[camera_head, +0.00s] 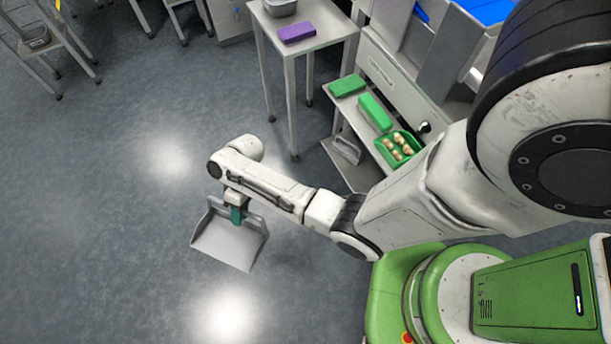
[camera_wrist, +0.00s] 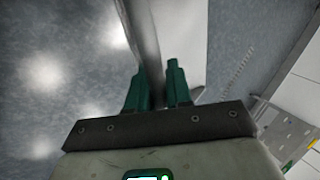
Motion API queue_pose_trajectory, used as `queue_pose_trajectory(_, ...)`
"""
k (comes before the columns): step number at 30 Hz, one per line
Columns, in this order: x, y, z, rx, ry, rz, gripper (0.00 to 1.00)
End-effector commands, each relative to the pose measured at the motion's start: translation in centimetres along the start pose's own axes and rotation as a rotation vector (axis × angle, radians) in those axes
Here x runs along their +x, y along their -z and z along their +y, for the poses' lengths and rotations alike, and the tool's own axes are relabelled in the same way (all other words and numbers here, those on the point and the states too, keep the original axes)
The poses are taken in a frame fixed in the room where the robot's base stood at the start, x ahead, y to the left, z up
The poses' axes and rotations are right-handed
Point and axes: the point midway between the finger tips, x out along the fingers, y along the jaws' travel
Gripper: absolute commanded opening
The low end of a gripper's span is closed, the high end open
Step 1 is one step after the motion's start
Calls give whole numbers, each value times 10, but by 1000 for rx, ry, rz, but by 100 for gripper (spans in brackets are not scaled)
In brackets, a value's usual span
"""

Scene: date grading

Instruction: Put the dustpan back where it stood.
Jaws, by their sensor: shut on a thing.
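The grey dustpan (camera_head: 229,243) hangs from my gripper (camera_head: 237,214) over open floor, left of the work tables in the head view. In the wrist view the green fingers of my gripper (camera_wrist: 160,88) are closed on a thin grey edge of the dustpan (camera_wrist: 141,30), which runs up out of the picture. The exact part of the dustpan between the fingers is hard to make out.
A narrow table (camera_head: 318,20) holds a purple block (camera_head: 297,32) and a grey bowl (camera_head: 280,7). Beside it a bench carries green blocks (camera_head: 374,112) and a green tray (camera_head: 411,155) of brown dates. A grey handled item (camera_head: 344,150) sits low beneath. The floor (camera_head: 100,220) at left is clear.

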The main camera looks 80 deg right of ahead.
Motion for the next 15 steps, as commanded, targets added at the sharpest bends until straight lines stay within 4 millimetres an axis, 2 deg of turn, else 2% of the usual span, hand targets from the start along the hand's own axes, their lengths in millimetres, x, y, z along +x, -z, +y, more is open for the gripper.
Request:
queue_pose_trajectory(1,11,-1,14,15,-6,9,0)
queue_pose_trajectory(15,52,-13,101,132,-65,69,0)
